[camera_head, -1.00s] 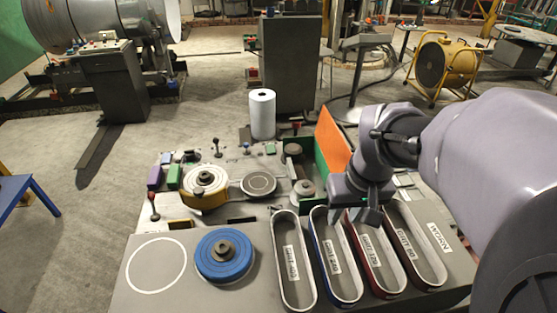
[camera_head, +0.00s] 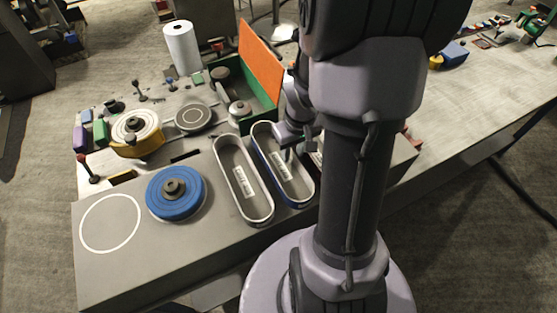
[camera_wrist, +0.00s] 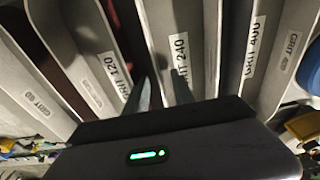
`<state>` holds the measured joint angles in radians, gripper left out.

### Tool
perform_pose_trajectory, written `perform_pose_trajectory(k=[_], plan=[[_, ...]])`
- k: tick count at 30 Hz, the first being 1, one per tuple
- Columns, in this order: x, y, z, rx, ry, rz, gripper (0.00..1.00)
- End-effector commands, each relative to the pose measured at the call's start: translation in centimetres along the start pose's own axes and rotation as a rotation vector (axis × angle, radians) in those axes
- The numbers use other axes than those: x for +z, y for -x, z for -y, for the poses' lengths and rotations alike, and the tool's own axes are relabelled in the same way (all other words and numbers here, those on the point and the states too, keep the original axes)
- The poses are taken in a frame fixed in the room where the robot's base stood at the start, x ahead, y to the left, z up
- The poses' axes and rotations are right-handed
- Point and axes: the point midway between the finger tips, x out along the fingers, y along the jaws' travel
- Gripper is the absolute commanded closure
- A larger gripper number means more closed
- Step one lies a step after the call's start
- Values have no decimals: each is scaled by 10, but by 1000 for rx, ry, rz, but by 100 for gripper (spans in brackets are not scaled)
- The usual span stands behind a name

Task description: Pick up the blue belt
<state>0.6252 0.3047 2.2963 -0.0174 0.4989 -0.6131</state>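The blue belt is a long upright loop with a blue outer edge (camera_head: 268,176), standing on the grey bench top beside the pale GRIT 400 belt (camera_head: 221,165). My gripper (camera_head: 288,150) is at the far end of the blue belt in the head view, partly hidden by my arm. In the wrist view, my gripper (camera_wrist: 163,77) has two fingers apart with a gap between them, over the belts beside the GRIT 240 label (camera_wrist: 180,56). I cannot tell whether a finger touches a belt wall. My arm hides the belts to the right in the head view.
A blue disc (camera_head: 175,190) lies left of the belts, beside a white painted circle (camera_head: 110,223). A green box with a raised orange lid (camera_head: 262,62) stands behind the belts. A white roll (camera_head: 182,48) stands at the back. GRIT 120 (camera_wrist: 117,75) is a close neighbour.

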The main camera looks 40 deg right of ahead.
Motion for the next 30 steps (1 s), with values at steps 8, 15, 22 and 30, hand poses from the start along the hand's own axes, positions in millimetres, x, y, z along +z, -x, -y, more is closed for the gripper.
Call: perform_pose_trajectory(k=[8, 15, 22, 30], plan=[[0, -1, 0, 0, 0, 0, 80], [0, -1, 0, 0, 0, 0, 100], [0, -1, 0, 0, 0, 0, 100], [-8, 59, 0, 2, -1, -5, 100]])
